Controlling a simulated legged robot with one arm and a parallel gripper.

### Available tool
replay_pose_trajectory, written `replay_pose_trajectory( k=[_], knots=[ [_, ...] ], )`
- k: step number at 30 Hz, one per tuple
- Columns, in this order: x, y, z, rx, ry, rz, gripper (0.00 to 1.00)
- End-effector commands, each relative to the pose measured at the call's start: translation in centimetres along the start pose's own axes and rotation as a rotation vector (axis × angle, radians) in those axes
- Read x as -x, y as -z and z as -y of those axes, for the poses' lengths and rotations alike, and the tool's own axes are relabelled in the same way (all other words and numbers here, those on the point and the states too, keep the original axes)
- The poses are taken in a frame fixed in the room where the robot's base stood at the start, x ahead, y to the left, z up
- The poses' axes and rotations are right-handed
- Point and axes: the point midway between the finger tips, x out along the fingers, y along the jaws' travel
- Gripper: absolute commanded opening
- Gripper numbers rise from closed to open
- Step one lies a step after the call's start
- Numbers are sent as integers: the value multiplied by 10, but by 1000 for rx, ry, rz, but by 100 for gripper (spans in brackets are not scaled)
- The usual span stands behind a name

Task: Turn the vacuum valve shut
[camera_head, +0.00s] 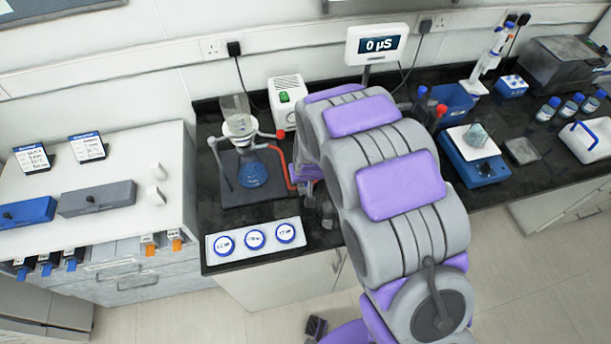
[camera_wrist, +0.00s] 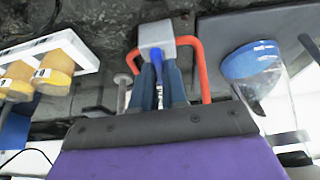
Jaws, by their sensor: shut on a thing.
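The vacuum valve (camera_wrist: 154,34) shows in the wrist view as a grey block with a blue handle (camera_wrist: 157,66). Red tubing (camera_wrist: 203,70) leaves it on both sides. My gripper (camera_wrist: 159,72) has its two dark fingers on either side of the blue handle and is shut on it. In the head view my arm hides the valve and the gripper's fingers; some red tubing (camera_head: 281,164) shows left of the arm. A flask with blue liquid (camera_head: 252,174) stands on a dark base (camera_head: 232,194); it also shows in the wrist view (camera_wrist: 252,64), right of the gripper.
A white tray with three blue-ringed round tops (camera_head: 255,239) lies at the bench's front edge. A white box with a green switch (camera_head: 286,101) stands behind the flask. A display reading 0 µS (camera_head: 378,44) and a blue stirrer (camera_head: 470,160) stand further right.

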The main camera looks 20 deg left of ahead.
Motion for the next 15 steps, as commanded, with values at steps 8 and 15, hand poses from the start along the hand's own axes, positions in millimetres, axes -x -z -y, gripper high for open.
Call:
replay_pose_trajectory(
  k=[8,15],
  knots=[
    [1,2,0,-1,0,-6,28],
    [1,0,-1,0,1,-4,38]
  ],
)
